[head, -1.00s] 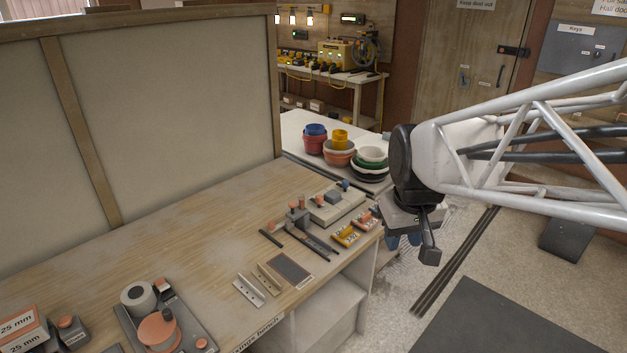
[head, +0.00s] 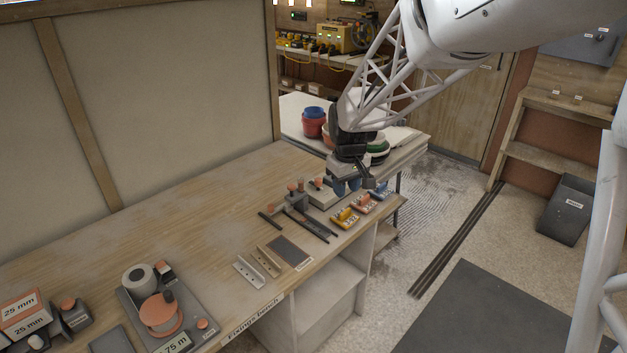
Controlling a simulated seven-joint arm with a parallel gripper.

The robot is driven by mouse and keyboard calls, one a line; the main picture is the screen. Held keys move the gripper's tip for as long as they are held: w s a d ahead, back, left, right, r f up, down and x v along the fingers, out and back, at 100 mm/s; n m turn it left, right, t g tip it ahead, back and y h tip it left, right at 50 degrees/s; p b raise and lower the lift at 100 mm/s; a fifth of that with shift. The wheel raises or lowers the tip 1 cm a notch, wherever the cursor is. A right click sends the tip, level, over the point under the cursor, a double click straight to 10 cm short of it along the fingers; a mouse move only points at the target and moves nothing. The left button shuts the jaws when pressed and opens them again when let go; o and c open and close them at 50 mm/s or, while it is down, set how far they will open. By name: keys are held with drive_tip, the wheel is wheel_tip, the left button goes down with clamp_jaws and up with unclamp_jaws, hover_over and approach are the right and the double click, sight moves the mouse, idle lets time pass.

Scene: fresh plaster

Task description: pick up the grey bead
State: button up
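A light grey angled strip with small holes, which looks like the grey bead (head: 249,271), lies on the wooden bench near its front edge. A similar tan strip (head: 267,262) lies just right of it, apart from it. My gripper (head: 347,186) hangs over the far right end of the bench, well behind and to the right of the grey strip. Its two blue fingertips point down and look parted, with nothing seen between them. Nothing covers the grey strip.
A dark flat plate (head: 290,251) lies right of the strips. Dark bars (head: 306,225), a grey block (head: 297,200) and small coloured trays (head: 345,217) lie beyond. A spool tray (head: 165,315) stands front left. The bench's middle left is clear.

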sight(315, 225)
drive_tip(key=w+a+f+n, duration=0.1)
drive_tip(key=w+a+f, duration=0.1)
drive_tip(key=w+f, duration=0.2)
drive_tip(key=w+a+f+n, duration=0.1)
drive_tip(key=w+a+f, duration=0.2)
drive_tip(key=w+f, duration=0.1)
drive_tip(key=w+a+f+n, duration=0.1)
drive_tip(key=w+a+f, duration=0.1)
drive_tip(key=w+f, duration=0.3)
drive_tip(key=shift+a+f+g, duration=0.2)
drive_tip(key=shift+f+g, duration=0.2)
drive_tip(key=shift+f, duration=0.2)
drive_tip(key=shift+f, duration=1.3)
drive_tip(key=shift+d+f, duration=0.1)
drive_tip(key=shift+f, duration=2.5)
clamp_jaws()
